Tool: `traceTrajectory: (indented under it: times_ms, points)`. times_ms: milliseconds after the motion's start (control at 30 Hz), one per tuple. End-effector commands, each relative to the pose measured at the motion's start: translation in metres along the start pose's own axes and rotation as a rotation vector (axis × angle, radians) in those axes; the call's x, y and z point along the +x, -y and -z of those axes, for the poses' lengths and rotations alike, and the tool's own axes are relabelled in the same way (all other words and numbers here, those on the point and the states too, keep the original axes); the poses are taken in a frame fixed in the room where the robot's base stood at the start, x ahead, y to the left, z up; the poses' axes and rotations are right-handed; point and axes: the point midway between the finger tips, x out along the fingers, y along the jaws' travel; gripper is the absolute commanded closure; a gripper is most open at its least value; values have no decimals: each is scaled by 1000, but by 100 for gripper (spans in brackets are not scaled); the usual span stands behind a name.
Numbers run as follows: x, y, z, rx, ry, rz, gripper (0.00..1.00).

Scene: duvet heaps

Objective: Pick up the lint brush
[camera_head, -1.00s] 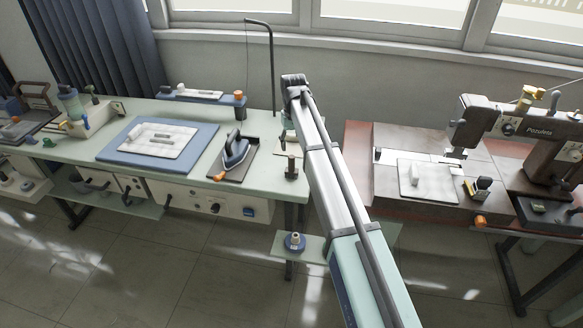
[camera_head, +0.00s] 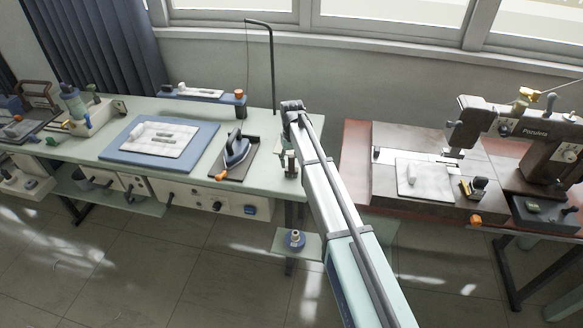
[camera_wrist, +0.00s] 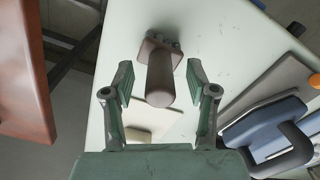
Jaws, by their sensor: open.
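A brown object with a rounded upright handle and a squarish base, which looks like the lint brush (camera_wrist: 160,75), stands on the pale green table (camera_wrist: 225,50) in the wrist view. My gripper (camera_wrist: 159,88) is open, with one finger on each side of the handle in that picture. No contact shows, and I cannot tell how far the fingertips are above the table. In the head view the brush is small near the table's right end (camera_head: 291,166), beside my arm.
A blue iron (camera_head: 236,150) on its dark rest stands close left of the brush. A blue pressing mat (camera_head: 115,155) lies further left. The sewing machine (camera_head: 535,135) and its brown table (camera_head: 355,165) are on the right, across a gap.

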Motion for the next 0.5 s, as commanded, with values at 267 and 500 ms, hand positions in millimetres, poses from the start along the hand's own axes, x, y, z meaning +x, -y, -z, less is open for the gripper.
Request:
traceTrajectory:
  times_ms: [267, 500]
  points:
    - [0, 0, 0, 0, 0, 0, 95]
    - [0, 0, 0, 0, 0, 0, 100]
